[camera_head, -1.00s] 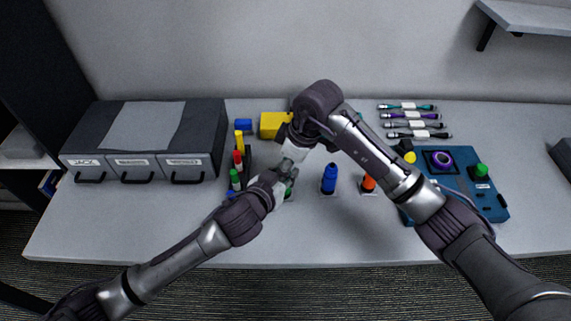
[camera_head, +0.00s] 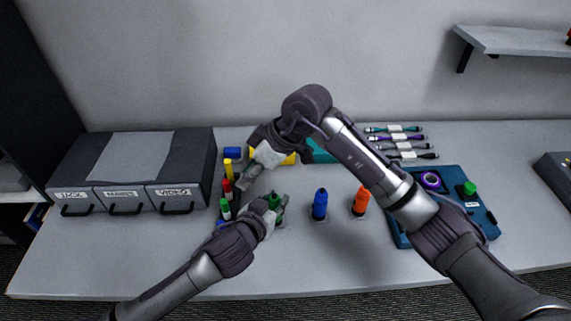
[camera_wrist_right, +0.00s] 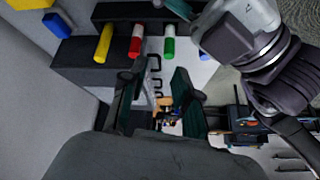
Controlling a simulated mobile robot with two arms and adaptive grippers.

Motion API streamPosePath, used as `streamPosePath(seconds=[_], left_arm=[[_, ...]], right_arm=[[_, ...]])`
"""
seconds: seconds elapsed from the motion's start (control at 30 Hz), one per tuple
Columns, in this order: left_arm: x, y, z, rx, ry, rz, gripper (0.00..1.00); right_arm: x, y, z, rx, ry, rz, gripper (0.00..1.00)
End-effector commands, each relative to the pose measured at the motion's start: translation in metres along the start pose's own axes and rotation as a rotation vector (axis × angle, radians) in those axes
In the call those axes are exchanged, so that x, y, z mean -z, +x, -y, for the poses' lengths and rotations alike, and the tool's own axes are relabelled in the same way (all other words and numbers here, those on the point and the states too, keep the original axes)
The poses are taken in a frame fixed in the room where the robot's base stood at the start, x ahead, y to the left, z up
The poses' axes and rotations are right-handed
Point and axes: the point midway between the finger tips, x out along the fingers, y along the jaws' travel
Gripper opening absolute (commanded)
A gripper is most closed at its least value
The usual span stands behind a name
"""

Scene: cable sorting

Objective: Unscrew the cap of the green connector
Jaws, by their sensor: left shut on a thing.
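The green connector (camera_head: 274,200) stands upright on the table at the centre left in the head view. My left gripper (camera_head: 276,209) is shut around it, and the fingers hide its lower part. I cannot tell whether the cap is on it. My right gripper (camera_head: 247,178) is up and to the left of the connector, apart from it. In the right wrist view its two fingers (camera_wrist_right: 155,100) are spread with nothing between them.
A row of yellow, red and green pieces (camera_head: 226,188) stands in a dark rack just left of my grippers. Blue (camera_head: 320,204) and orange (camera_head: 361,201) connectors stand to the right. A drawer box (camera_head: 135,170) is at left, a blue board (camera_head: 452,178) at right.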

Motion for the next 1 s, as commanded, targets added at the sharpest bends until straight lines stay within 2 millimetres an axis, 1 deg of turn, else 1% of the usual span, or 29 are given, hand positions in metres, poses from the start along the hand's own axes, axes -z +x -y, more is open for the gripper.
streamPosePath(seconds=[0.03, 0.07, 0.1, 0.17, 0.2, 0.27, 0.3, 0.37, 0.4, 0.47, 0.5, 0.53, 0.57, 0.6, 0.67, 0.7, 0.77, 0.8, 0.87, 0.9, 0.97, 1.0], left_arm=[[-0.005, 0.0, 0.0, 0.0, -0.001, 0.01, 0.0], [-0.005, 0.0, 0.0, 0.0, -0.001, 0.01, 0.0], [-0.005, 0.0, 0.0, 0.0, -0.001, 0.01, 0.0], [-0.005, 0.0, 0.0, 0.0, -0.001, 0.01, 0.0], [-0.005, 0.0, 0.0, 0.0, -0.001, 0.01, 0.0], [-0.005, 0.0, 0.0, 0.0, -0.001, 0.01, 0.0], [-0.005, 0.0, 0.0, 0.0, -0.001, 0.01, 0.0], [-0.005, 0.0, 0.0, 0.0, -0.001, 0.01, 0.0], [-0.005, 0.0, 0.0, 0.001, -0.001, 0.01, 0.0], [-0.005, 0.0, 0.0, 0.001, -0.001, 0.01, 0.0], [-0.005, 0.0, 0.0, 0.001, -0.001, 0.01, 0.0], [-0.005, 0.0, 0.0, 0.001, -0.001, 0.01, 0.0], [-0.005, 0.0, 0.0, 0.001, -0.001, 0.01, 0.0], [-0.005, 0.0, 0.0, 0.001, -0.001, 0.01, 0.0], [-0.005, 0.0, 0.0, 0.001, -0.001, 0.01, 0.0], [-0.005, 0.0, 0.0, 0.001, -0.001, 0.01, 0.0], [-0.005, 0.0, 0.0, 0.001, -0.001, 0.01, 0.0], [-0.005, 0.0, 0.0, 0.001, -0.001, 0.01, 0.0], [-0.005, 0.0, 0.0, 0.001, -0.001, 0.009, 0.0], [-0.005, 0.0, 0.0, 0.001, -0.001, 0.009, 0.0], [-0.005, 0.0, 0.0, 0.001, -0.001, 0.009, 0.0], [-0.005, 0.0, 0.0, 0.001, -0.001, 0.009, 0.0]], right_arm=[[0.02, -0.003, 0.008, 0.039, 0.0, -0.095, 0.31], [0.034, -0.006, 0.013, 0.065, 0.003, -0.159, 0.31], [0.052, -0.012, 0.02, 0.101, 0.011, -0.245, 0.31], [0.077, -0.023, 0.029, 0.155, 0.029, -0.373, 0.31], [0.094, -0.033, 0.034, 0.189, 0.046, -0.458, 0.31], [0.118, -0.05, 0.04, 0.238, 0.08, -0.586, 0.31], [0.133, -0.063, 0.043, 0.271, 0.108, -0.67, 0.31], [0.153, -0.085, 0.044, 0.319, 0.158, -0.795, 0.31], [0.166, -0.101, 0.043, 0.349, 0.198, -0.878, 0.31], [0.182, -0.125, 0.039, 0.394, 0.266, -1.0, 0.31], [0.191, -0.142, 0.034, 0.423, 0.319, -1.081, 0.31], [0.197, -0.155, 0.03, 0.444, 0.362, -1.141, 0.31], [0.202, -0.168, 0.024, 0.464, 0.409, -1.199, 0.31], [0.208, -0.185, 0.014, 0.488, 0.477, -1.276, 0.31], [0.213, -0.208, -0.003, 0.523, 0.593, -1.387, 0.31], [0.214, -0.223, -0.017, 0.543, 0.679, -1.457, 0.31], [0.212, -0.241, -0.041, 0.568, 0.826, -1.553, 0.31], [0.208, -0.25, -0.057, 0.58, 0.93, -1.609, 0.31], [0.2, -0.259, -0.083, 0.59, 1.098, -1.677, 0.31], [0.193, -0.261, -0.099, 0.592, 1.215, -1.711, 0.31], [0.179, -0.258, -0.123, 0.583, 1.4, -1.745, 0.31], [0.169, -0.254, -0.137, 0.572, 1.526, -1.754, 0.31]])
